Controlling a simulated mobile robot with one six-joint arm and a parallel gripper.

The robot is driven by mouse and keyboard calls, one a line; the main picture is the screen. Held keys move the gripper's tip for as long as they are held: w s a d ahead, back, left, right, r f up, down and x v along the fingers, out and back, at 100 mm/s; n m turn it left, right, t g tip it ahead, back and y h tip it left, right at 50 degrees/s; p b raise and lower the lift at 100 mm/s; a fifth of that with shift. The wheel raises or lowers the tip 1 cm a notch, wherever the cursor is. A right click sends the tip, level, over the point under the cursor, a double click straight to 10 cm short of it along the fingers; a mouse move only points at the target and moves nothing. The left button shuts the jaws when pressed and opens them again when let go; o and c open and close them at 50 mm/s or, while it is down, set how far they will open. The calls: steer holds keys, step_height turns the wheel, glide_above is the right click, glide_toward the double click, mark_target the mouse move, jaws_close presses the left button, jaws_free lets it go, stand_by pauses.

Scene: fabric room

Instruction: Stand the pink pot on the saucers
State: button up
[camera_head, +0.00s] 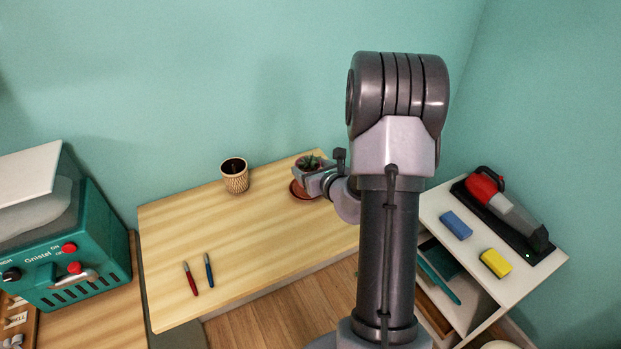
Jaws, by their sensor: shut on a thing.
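The pink pot (304,172) with a small green plant in it is at the back right of the wooden table. My gripper (316,176) is shut on it from the right and hides much of its side. The reddish-brown saucers (298,191) lie on the table just below the pot in the head view. The pot overlaps the saucers in the picture, and I cannot tell whether it touches them or is held just above. The pot looks about upright.
A patterned beige pot (235,179) with dark soil stands left of the saucers. A red pen (191,279) and a blue pen (208,270) lie at the front left of the wooden table (262,235). Its middle is clear. A white shelf (440,205) stands right.

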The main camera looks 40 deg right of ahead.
step_height(320, 180, down, 3)
steer(key=shift+r+b, duration=0.1)
steer(key=shift+b, duration=0.35)
steer(key=shift+r, duration=0.1)
steer(key=o, duration=1.6)
steer(key=shift+o, duration=0.2)
